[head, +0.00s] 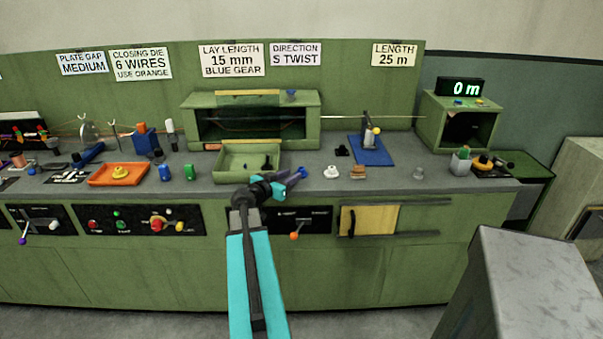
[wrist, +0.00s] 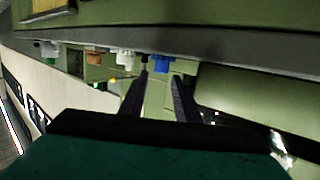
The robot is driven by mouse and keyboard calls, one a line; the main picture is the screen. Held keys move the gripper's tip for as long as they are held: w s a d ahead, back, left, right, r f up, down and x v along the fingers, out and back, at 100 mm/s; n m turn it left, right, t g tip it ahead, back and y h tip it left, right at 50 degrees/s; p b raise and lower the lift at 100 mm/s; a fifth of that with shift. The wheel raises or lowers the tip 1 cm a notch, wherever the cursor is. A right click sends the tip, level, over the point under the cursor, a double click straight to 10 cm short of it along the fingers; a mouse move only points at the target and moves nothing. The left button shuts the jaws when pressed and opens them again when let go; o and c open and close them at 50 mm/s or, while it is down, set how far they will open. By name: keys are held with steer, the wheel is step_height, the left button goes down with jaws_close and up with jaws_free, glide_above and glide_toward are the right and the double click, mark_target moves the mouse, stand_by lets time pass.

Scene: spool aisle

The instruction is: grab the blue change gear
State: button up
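The blue change gear (head: 303,172) stands at the counter's front edge, partly hidden behind my gripper in the head view. It also shows in the wrist view (wrist: 162,65), just beyond and between the fingertips. My gripper (head: 289,181) reaches toward it from the front left. In the wrist view my gripper's two dark fingers (wrist: 161,76) are apart, with a clear gap and nothing held. Whether the fingertips touch the gear I cannot tell.
A white gear (head: 331,171) and an orange-brown gear (head: 358,172) stand right of the blue one. A green tray (head: 231,177) lies left and behind. The counter's front edge (head: 400,191) runs close under my gripper.

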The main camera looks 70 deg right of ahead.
mark_target(299, 171)
steer(key=shift+d, duration=0.25)
steer(key=shift+p+x, duration=0.8)
steer(key=shift+x, duration=0.55)
steer(key=shift+p+x, duration=0.35)
steer(key=shift+x, duration=0.85)
steer(key=shift+f, duration=0.15)
steer(key=shift+c, duration=0.2)
jaws_close()
